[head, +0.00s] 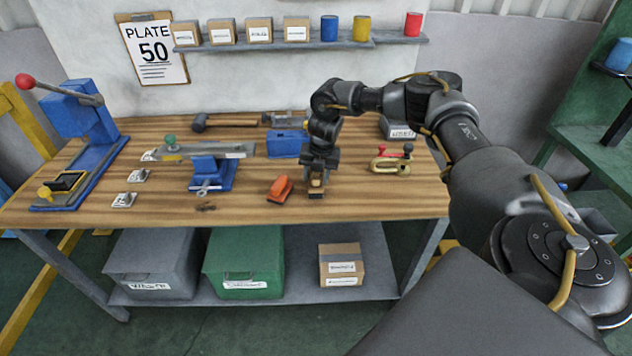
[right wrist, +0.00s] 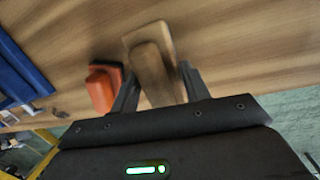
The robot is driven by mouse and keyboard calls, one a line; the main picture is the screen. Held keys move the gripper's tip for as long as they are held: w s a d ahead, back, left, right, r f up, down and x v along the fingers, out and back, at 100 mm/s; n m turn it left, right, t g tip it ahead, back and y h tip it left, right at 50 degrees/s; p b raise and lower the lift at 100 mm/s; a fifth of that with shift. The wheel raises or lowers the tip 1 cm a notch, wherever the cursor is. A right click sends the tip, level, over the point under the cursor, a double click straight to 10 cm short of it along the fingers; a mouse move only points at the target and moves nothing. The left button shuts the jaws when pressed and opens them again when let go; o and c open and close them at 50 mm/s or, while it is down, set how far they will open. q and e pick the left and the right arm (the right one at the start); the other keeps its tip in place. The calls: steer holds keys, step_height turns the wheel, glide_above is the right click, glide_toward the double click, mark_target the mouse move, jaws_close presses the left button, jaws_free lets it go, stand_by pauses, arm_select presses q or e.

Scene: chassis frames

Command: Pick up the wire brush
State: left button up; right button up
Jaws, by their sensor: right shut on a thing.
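The wire brush (head: 316,185) is a tan wooden piece near the front middle of the workbench, mostly hidden by my right gripper (head: 317,190) in the head view. In the right wrist view, the brush (right wrist: 150,52) shows as a wooden block with a raised grip, and my right gripper (right wrist: 158,78) has a finger on each side, shut on it. The bristles are hidden. I cannot tell whether the brush touches the bench top. My left gripper is not in view.
An orange tool (head: 280,189) lies close left of the right gripper. A blue vise (head: 212,172) stands further left, and brass-coloured clamps (head: 391,164) lie to the right. The workbench's (head: 400,204) front edge is near; its front right is clear.

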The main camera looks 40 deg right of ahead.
steer(key=s+a+r, duration=0.1)
steer(key=r, duration=0.1)
steer(key=s+a+r+b, duration=0.1)
steer(key=r, duration=0.1)
steer(key=s+a+r, duration=0.1)
steer(key=r, duration=0.2)
steer(key=shift+s+a+r+b, duration=0.1)
steer(key=shift+s+a+b, duration=0.2)
steer(key=shift+s+b, duration=0.1)
steer(key=s+a+r, duration=0.4)
steer(key=s+a, duration=0.2)
steer(key=shift+s, duration=0.2)
